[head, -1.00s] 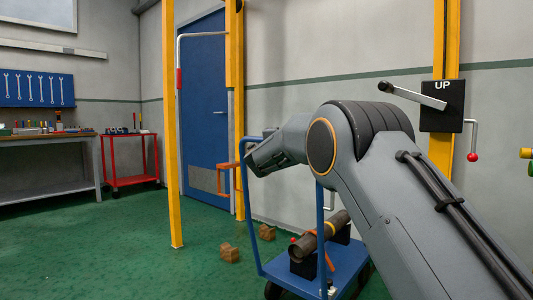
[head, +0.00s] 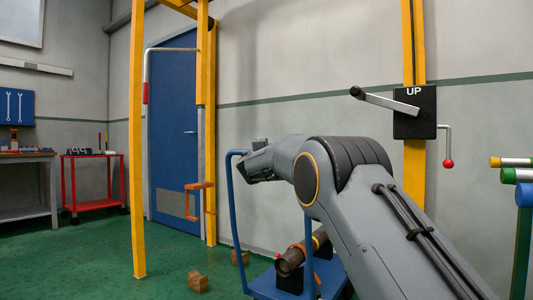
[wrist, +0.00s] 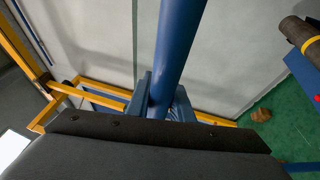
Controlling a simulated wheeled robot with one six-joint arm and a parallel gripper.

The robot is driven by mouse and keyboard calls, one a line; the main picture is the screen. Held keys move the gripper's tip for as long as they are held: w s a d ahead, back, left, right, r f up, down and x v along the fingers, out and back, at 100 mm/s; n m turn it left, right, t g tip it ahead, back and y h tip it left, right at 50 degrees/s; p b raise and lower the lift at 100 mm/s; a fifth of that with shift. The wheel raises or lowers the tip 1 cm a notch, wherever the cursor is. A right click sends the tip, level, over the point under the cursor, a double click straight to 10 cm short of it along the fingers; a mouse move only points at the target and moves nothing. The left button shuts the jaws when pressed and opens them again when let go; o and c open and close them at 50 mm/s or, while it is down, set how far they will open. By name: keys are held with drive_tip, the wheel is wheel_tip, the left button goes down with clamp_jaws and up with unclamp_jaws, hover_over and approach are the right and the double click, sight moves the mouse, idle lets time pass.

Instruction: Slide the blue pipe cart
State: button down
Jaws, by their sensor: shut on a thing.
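The blue pipe cart (head: 272,287) stands on the green floor at lower centre in the head view. It carries a dark pipe (head: 291,262) with a yellow band, resting on black blocks. Its bent blue handle (head: 236,205) rises at the left end. In the wrist view, the blue handle bar (wrist: 178,45) runs between the fingers of my gripper (wrist: 162,95), which is shut on it. In the head view my gripper (head: 252,168) is at the top of the handle, partly hidden by my own wrist. My arm hides the cart's right part.
A yellow post (head: 137,150) stands left of the cart. Wooden blocks (head: 198,282) lie on the floor nearby. An orange bracket (head: 194,203) hangs on the frame by the blue door (head: 176,130). A crank box marked UP (head: 415,112) is on the right.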

drive_tip(key=shift+w+d, duration=0.1)
drive_tip(key=shift+d, duration=0.15)
drive_tip(key=c, duration=1.6)
unclamp_jaws()
drive_tip(key=shift+w+d, duration=0.15)
drive_tip(key=shift+d, duration=0.05)
drive_tip(key=shift+o, duration=0.2)
drive_tip(key=s+a+f+p, duration=0.1)
drive_tip(key=s, duration=0.6)
drive_tip(key=shift+s+a+f, duration=0.15)
drive_tip(key=shift+s+f, duration=0.1)
drive_tip(key=shift+s, duration=0.15)
